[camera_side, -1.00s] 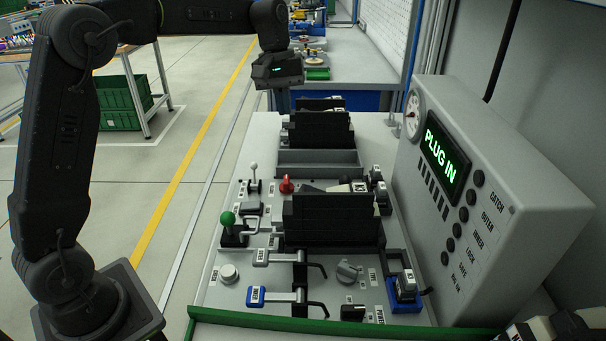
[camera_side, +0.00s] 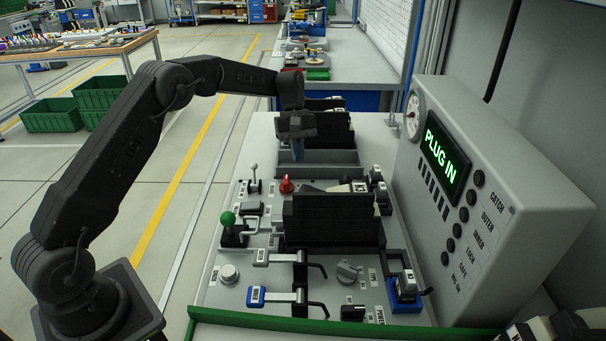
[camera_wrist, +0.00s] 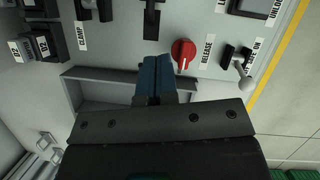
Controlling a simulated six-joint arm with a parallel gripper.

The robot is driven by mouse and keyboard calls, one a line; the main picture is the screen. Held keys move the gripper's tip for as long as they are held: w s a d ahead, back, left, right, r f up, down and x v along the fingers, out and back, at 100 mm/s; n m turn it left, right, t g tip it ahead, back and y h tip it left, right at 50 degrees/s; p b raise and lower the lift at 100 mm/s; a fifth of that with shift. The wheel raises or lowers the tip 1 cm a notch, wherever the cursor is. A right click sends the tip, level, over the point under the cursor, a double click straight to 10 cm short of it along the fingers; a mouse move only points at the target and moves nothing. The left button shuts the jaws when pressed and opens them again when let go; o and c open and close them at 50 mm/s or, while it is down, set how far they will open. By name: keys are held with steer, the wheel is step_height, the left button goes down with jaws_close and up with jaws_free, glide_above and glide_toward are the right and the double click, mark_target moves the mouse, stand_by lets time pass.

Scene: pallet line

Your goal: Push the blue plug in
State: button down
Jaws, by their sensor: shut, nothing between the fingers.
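In the side view a blue plug-like block (camera_side: 405,290) with a dark top and a short black cable sits at the front right of the panel, beside the grey console. I cannot tell how deep it sits. A blue-ended slider (camera_side: 256,296) lies at the front left. My gripper (camera_side: 298,154) is above the grey tray at the back of the panel, far from the blue block. In the wrist view my gripper (camera_wrist: 155,64) has its blue fingers together and empty; the blue block is not visible there.
The console screen (camera_side: 446,157) reads PLUG IN. Dark upright blocks (camera_side: 330,220) stand mid-panel between my gripper and the blue block. A red knob (camera_side: 286,186), a green-topped lever (camera_side: 228,219) and a grey rotary knob (camera_side: 348,271) stick up. A green rail (camera_side: 330,326) edges the front.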

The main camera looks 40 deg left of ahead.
steer(key=x, duration=0.3)
steer(key=shift+d+f, duration=0.1)
steer(key=shift+f, duration=0.2)
steer(key=shift+s+d+r, duration=0.1)
steer(key=shift+s+d, duration=0.25)
steer(key=shift+d, duration=0.2)
steer(key=shift+s+d+r, duration=0.1)
steer(key=shift+s+d, duration=0.2)
steer(key=shift+d, duration=0.2)
steer(key=shift+s+d, duration=0.35)
steer(key=shift+d, duration=0.3)
steer(key=shift+s+d, duration=1.2)
steer(key=shift+s, duration=0.05)
steer(key=shift+f, duration=0.1)
steer(key=shift+a, duration=0.1)
